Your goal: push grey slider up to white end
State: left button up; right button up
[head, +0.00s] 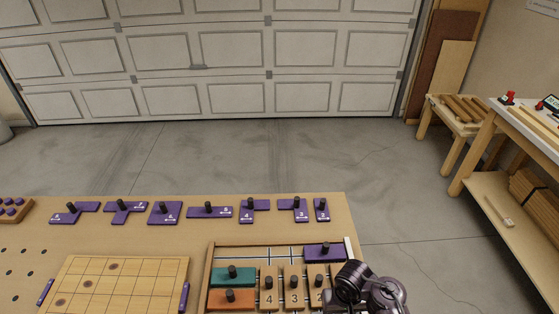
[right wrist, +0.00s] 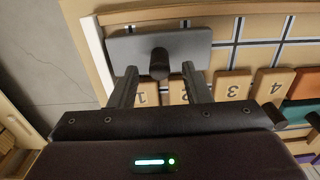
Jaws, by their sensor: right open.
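The grey slider (right wrist: 185,45), a flat bar with a dark upright knob (right wrist: 159,62), lies in a track of the wooden tray in the right wrist view. Its left end is close to the white end strip (right wrist: 93,45); only a narrow gap, if any, shows. My right gripper (right wrist: 159,70) is open, its fingers on either side of the knob with space at both sides. In the head view my right wrist (head: 365,286) is over the tray's right edge, beside the white end (head: 350,250). The grey slider is not visible there. My left gripper is not in view.
Numbered wooden blocks (right wrist: 232,85) border the slider's track. In the head view a purple piece (head: 313,256), a teal piece (head: 220,275) and an orange piece (head: 219,300) sit in the tray. Several purple pieces (head: 164,217) line the bench's far edge.

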jog(key=shift+r, duration=2.05)
